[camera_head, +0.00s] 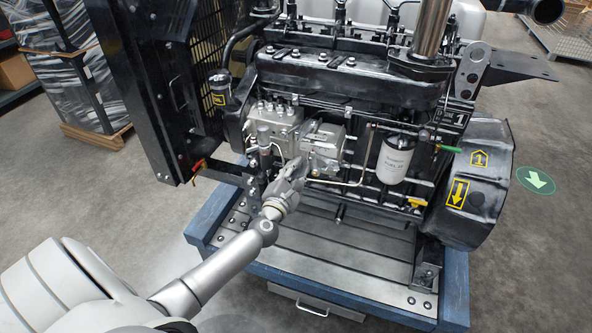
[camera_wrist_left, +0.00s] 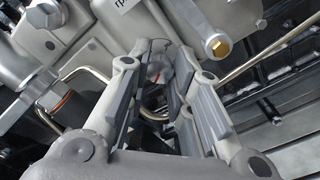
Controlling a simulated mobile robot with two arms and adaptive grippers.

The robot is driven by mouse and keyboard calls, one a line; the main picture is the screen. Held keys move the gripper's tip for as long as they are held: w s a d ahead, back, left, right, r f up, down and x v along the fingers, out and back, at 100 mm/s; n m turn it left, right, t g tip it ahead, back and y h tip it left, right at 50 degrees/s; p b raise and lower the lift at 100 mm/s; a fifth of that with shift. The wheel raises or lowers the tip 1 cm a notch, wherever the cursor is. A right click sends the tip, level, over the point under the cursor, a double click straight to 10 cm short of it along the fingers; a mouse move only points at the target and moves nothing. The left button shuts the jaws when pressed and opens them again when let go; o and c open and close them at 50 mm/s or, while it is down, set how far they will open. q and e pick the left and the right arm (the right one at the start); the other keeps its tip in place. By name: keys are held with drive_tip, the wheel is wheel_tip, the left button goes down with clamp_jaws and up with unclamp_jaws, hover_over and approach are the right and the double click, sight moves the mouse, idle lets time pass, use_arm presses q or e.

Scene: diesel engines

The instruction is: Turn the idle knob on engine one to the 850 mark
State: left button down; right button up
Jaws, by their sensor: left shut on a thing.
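Engine one (camera_head: 345,85) stands on a blue-edged stand and carries a "1" plate and a yellow "1" label. Its grey pump unit (camera_head: 325,145) is at the middle of the head view. My left gripper (camera_head: 303,163) reaches up to the front of this unit from the lower left. In the left wrist view, its fingers (camera_wrist_left: 160,62) are shut around a small grey knob (camera_wrist_left: 156,72) with a red line on its face. The head view does not show the knob clearly. Only part of some lettering shows at the top of the wrist view; the 850 mark is not readable.
Metal pipes (camera_head: 350,183) run close beside the gripper. A white filter (camera_head: 395,158) and a yellow-handled valve (camera_head: 415,202) are to the right. The black radiator frame (camera_head: 150,90) stands at the left. The grey stand top (camera_head: 340,240) below is mostly clear.

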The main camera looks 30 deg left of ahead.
use_arm(q)
drive_tip(key=shift+m, duration=0.4)
drive_tip(key=shift+d+f+m+p, duration=0.1)
drive_tip(key=shift+m+p, duration=1.1)
drive_tip(key=shift+m, duration=1.5)
drive_tip(key=shift+d+m+p, duration=0.1)
drive_tip(key=shift+m+p, duration=1.1)
drive_tip(key=shift+m, duration=1.5)
drive_tip(key=c, duration=1.5)
unclamp_jaws()
drive_tip(key=shift+c, duration=0.2)
